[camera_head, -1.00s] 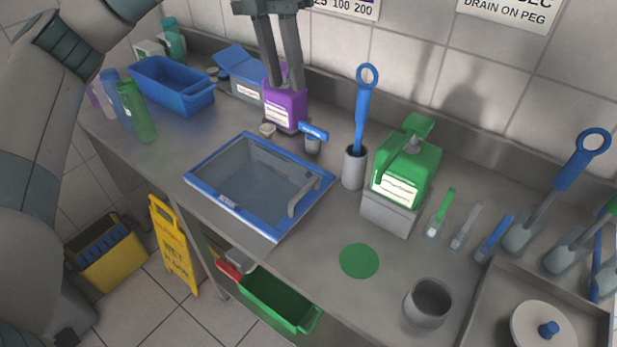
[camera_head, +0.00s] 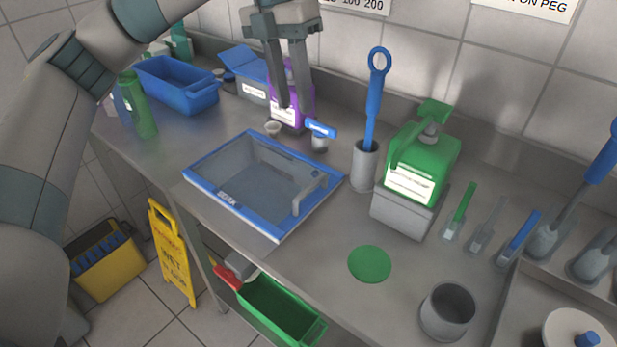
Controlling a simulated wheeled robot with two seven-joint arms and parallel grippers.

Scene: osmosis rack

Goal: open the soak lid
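The soak lid (camera_head: 225,193) is a clear panel in a blue frame, lying flat and shut over a basin sunk in the steel counter. Its grey bar handle (camera_head: 309,193) stands up near the right side of the lid. My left gripper (camera_head: 294,106) hangs down behind the lid, in front of a purple bottle. Its two fingers are apart, with no object seen held between them. It is clear of the handle, up and to the left of it in the picture. My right gripper is not in view.
A small blue-handled tap (camera_head: 320,134) and a grey holder (camera_head: 364,168) with a blue tool stand behind the lid. A green dispenser (camera_head: 424,165) stands to the right. A blue tub (camera_head: 178,87) and green bottle (camera_head: 139,106) are left.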

